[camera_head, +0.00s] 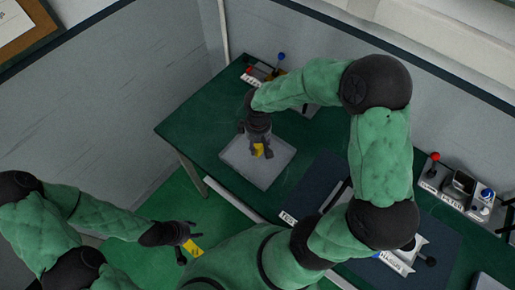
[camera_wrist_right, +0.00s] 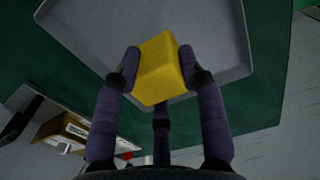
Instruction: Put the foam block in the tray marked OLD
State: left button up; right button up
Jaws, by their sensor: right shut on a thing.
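The foam block (camera_wrist_right: 158,69) is yellow and sits between the fingers of my right gripper (camera_wrist_right: 158,70), which is shut on it. In the head view the block (camera_head: 259,150) shows small under my right gripper (camera_head: 257,151), over a grey tray (camera_head: 279,169). The tray also fills the upper part of the right wrist view (camera_wrist_right: 85,25). I cannot tell whether the block touches the tray floor, and no marking on this tray is readable. My left gripper (camera_head: 187,242) is at the lower left, away from the table, with its fingers apart and empty.
The green table (camera_head: 190,126) carries a dark mat (camera_head: 312,187) right of the tray. A box with red and blue knobs (camera_head: 262,74) stands at the back left. A control panel with levers (camera_head: 456,190) stands at the right. A grey wall (camera_head: 110,100) is behind.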

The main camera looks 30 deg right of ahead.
aim_at(258, 148)
jog(key=shift+w+f, duration=0.2)
jog(key=shift+f, duration=1.55)
jog(key=shift+b, duration=0.35)
jog(key=shift+f, duration=0.15)
jog(key=o, duration=0.7)
jog(key=shift+o, duration=0.2)
jog(key=shift+r, duration=0.4)
notch_tip(258, 148, up, 12)
jog(key=shift+f+p, duration=0.2)
jog(key=shift+p, duration=0.85)
